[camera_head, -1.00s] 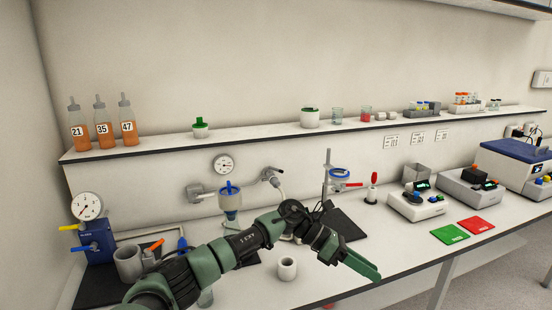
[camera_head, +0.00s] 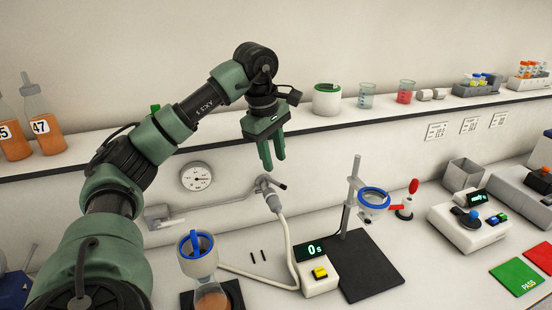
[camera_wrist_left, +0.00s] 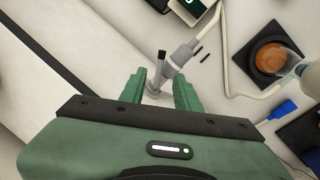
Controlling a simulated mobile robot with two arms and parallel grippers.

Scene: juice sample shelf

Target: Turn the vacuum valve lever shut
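The vacuum valve (camera_head: 264,184) is a grey wall fitting below the shelf, with a pale hose hanging from it. Its short lever (camera_head: 281,185) has a dark tip and points to the right in the head view. My left gripper (camera_head: 273,165) is open and empty, pointing down just above the valve, apart from it. In the left wrist view the grey valve (camera_wrist_left: 181,56) shows beyond and between the two green fingers (camera_wrist_left: 160,90), with a dark-tipped part (camera_wrist_left: 161,58) that looks like the lever. My right gripper is not in view.
The shelf edge (camera_head: 330,124) runs close behind the gripper. A pressure gauge (camera_head: 195,176) is on the wall to the left. A filter funnel (camera_head: 197,255), a timer scale (camera_head: 319,277) and a ring stand (camera_head: 352,200) stand below on the bench.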

